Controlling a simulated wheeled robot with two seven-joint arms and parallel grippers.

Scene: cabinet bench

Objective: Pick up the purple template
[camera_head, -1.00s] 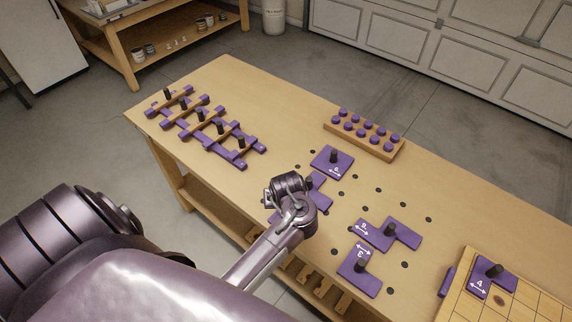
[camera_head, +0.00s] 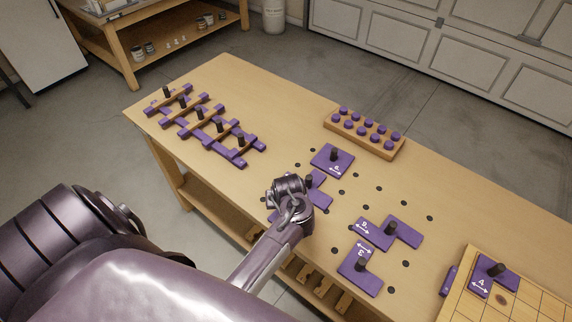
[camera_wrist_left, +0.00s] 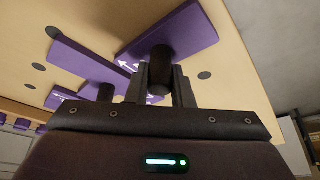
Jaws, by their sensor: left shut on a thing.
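In the left wrist view, a flat purple template (camera_wrist_left: 192,34) with a white arrow has an upright black knob (camera_wrist_left: 160,72). My left gripper (camera_wrist_left: 161,88) is shut on this knob. In the head view, my left wrist hides the fingers and part of a purple template (camera_head: 319,198) beneath it. A second purple template (camera_wrist_left: 78,58) with a black knob lies beside the held one in the wrist view. I cannot tell whether the held template is clear of the bench. My right gripper is not in view.
Other purple templates lie nearby: a square one (camera_head: 343,163), a pair (camera_head: 404,234) to the right and one (camera_head: 366,283) in front. A purple-and-wood lattice (camera_head: 210,120) is at left. A peg block (camera_head: 388,150) stands at the back. A gridded board (camera_head: 510,306) is at right.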

